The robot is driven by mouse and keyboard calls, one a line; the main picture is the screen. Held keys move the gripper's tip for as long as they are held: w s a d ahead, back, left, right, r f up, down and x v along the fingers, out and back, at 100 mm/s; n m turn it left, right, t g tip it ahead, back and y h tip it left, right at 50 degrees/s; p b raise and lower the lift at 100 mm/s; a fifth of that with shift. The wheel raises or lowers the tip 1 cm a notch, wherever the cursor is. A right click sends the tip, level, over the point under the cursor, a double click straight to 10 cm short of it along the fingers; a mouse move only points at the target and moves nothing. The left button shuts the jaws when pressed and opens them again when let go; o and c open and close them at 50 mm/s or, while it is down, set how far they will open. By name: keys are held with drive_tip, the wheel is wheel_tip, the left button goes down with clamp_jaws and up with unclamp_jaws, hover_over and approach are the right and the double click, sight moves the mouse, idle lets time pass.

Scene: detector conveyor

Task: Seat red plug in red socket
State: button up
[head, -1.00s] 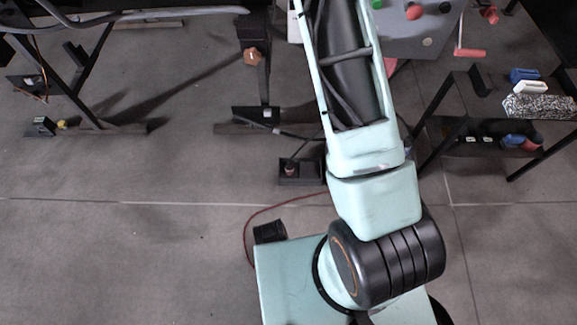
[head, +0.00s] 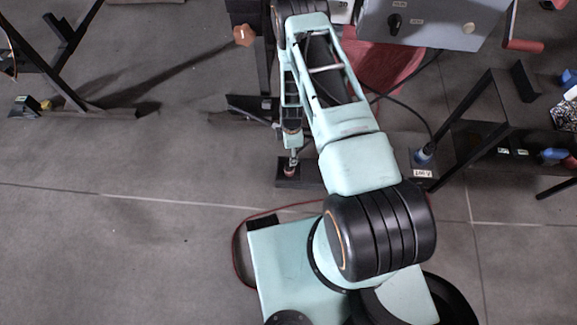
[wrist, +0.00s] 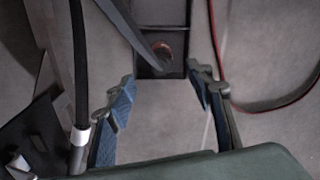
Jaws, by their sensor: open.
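A dark box (head: 287,180) stands on the floor left of my arm's elbow in the head view, with a small reddish round part (head: 290,171) on it. In the wrist view the same kind of dark box (wrist: 149,70) lies ahead, with a reddish ring (wrist: 162,50) that looks like the red socket. A dark grey bar crosses in front of it. My gripper (wrist: 161,82) is open, its two blue-padded fingers apart with only floor showing between them, short of the box. I cannot make out the red plug for certain.
A red cable (wrist: 224,70) runs along the floor at right in the wrist view. A grey control panel (head: 425,22) and dark shelf (head: 500,110) stand at right.

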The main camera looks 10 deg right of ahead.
sight(289, 167)
drive_tip(key=f+b, duration=0.2)
drive_tip(key=f, duration=0.3)
drive_tip(key=f+b, duration=0.2)
drive_tip(key=f, duration=0.2)
drive_tip(key=shift+a+f, duration=0.2)
drive_tip(key=shift+f, duration=0.2)
drive_tip(key=shift+c, duration=0.3)
drive_tip(key=shift+r, duration=0.1)
clamp_jaws()
